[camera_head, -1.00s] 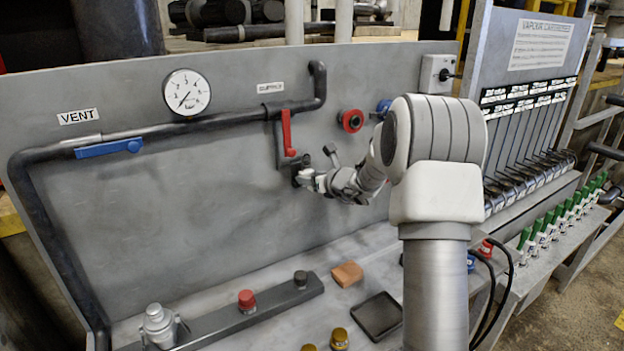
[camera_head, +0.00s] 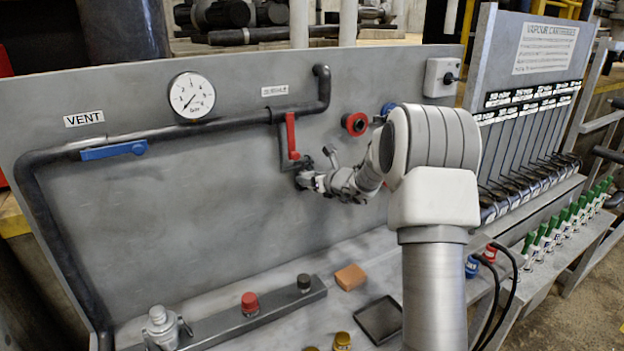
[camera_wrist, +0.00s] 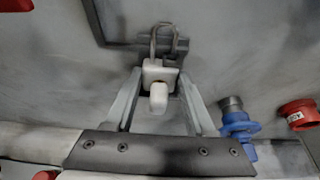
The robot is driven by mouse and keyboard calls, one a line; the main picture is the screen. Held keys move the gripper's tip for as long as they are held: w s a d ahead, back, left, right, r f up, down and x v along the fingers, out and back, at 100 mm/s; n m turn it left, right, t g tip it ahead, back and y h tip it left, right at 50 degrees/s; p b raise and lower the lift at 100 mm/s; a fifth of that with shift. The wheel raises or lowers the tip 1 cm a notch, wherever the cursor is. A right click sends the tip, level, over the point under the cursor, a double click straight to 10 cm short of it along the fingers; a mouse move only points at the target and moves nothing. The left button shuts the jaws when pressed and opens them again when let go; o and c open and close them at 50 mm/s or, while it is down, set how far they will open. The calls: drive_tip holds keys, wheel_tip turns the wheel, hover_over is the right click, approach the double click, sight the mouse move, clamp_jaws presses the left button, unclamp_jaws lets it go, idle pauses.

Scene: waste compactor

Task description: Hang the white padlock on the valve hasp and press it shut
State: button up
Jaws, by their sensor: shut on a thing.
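The white padlock (camera_wrist: 157,73) is between my fingertips in the wrist view, with its grey shackle upward. My gripper (camera_wrist: 160,80) is shut on its body. The dark valve hasp (camera_wrist: 178,47) is directly behind the shackle, and the two overlap in the picture. I cannot tell whether the shackle passes through the hasp or whether it is closed. In the head view my gripper (camera_head: 312,182) is at the panel, just below the red valve handle (camera_head: 292,136). The padlock is too small and too covered to make out there.
The blue vent handle (camera_head: 114,151) is to the left on the panel, below a gauge (camera_head: 192,95). A red round fitting (camera_head: 355,123) is right of the valve. An orange block (camera_head: 350,277) and a dark tray (camera_head: 379,319) lie on the bench below.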

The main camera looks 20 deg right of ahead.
drive_tip(key=shift+f+b, duration=0.2)
drive_tip(key=shift+b, duration=0.25)
idle(0.5)
drive_tip(key=o, duration=1.3)
drive_tip(key=shift+c, duration=0.5)
drive_tip(key=shift+s, duration=0.1)
drive_tip(key=b+v, duration=0.1)
drive_tip(key=v, duration=0.6)
